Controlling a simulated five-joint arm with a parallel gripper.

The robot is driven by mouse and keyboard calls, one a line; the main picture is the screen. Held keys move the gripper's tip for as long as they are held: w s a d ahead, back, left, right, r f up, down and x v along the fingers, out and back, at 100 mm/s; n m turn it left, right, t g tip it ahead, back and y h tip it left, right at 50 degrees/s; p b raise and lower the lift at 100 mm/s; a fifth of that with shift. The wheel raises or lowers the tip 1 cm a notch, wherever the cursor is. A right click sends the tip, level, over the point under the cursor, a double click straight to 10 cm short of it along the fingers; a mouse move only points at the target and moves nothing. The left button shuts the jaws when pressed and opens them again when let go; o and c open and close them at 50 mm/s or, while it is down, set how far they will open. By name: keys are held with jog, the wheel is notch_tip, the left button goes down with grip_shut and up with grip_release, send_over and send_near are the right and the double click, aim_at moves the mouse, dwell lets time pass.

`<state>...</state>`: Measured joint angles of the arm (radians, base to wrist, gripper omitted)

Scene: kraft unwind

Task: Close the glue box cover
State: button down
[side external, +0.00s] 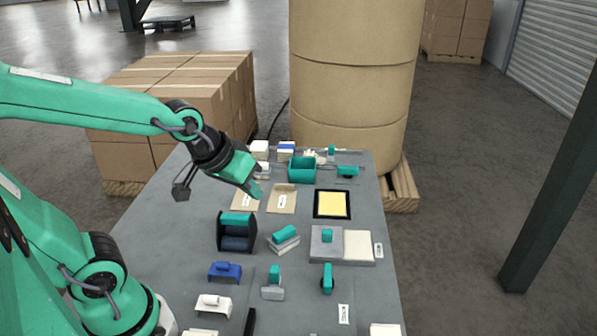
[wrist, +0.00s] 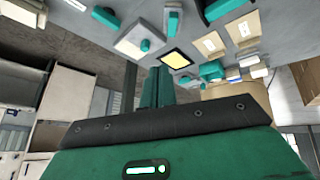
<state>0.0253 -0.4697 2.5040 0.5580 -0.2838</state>
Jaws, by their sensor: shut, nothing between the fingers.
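A teal box (side external: 302,174) stands toward the far end of the grey table. It looks open at the top, and I take it as the glue box; its cover is not clear at this size. It also shows small in the wrist view (wrist: 212,71). My gripper (side external: 257,191) is shut and empty, in the air above the left part of the table. It is to the left of the teal box and apart from it. In the wrist view its two teal fingers (wrist: 157,86) are together.
Brown envelopes (side external: 282,200) lie below the gripper. A yellow pad in a black frame (side external: 332,205) lies right of them. A black holder with a teal top (side external: 237,243), a grey plate with a teal knob (side external: 326,248) and a blue block (side external: 225,271) stand nearer. A large paper roll (side external: 350,80) rises behind the table.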

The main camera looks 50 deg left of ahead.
jog(key=w+d+f+n+t, duration=0.1)
jog(key=w+f+n, duration=0.3)
jog(key=w+f, duration=0.4)
jog(key=shift+d+f+n, duration=0.4)
jog(key=shift+f, duration=0.35)
jog(key=shift+f, duration=0.1)
send_near(320, 237)
jog(key=shift+x, duration=2.65)
jog(key=shift+a, duration=0.1)
jog(key=shift+h, duration=0.6)
jog(key=shift+w+d, duration=3.05)
